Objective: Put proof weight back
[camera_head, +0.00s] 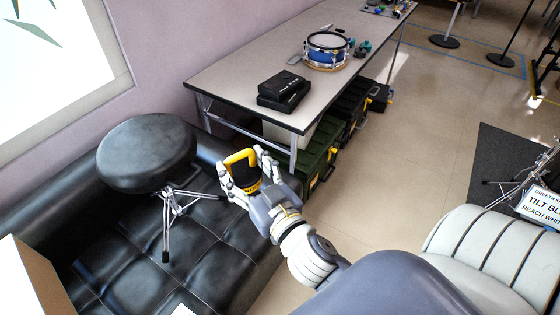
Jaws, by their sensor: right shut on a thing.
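The proof weight appears to be the dark, rounded object with a yellow handle (243,177). My right gripper (246,178) is shut on it and holds it in the middle of the picture, in front of the black tufted couch. The fingers hide part of its sides. The yellow handle stands up at its top left, and a yellow band shows low on the dark body. My left gripper is not in view.
A long table (225,82) carries black boxes (283,90) and a blue drum (326,52). Green cases (318,155) stand under it. A cardboard box (30,280) is at lower left. Floor (420,150) is clear right of the table.

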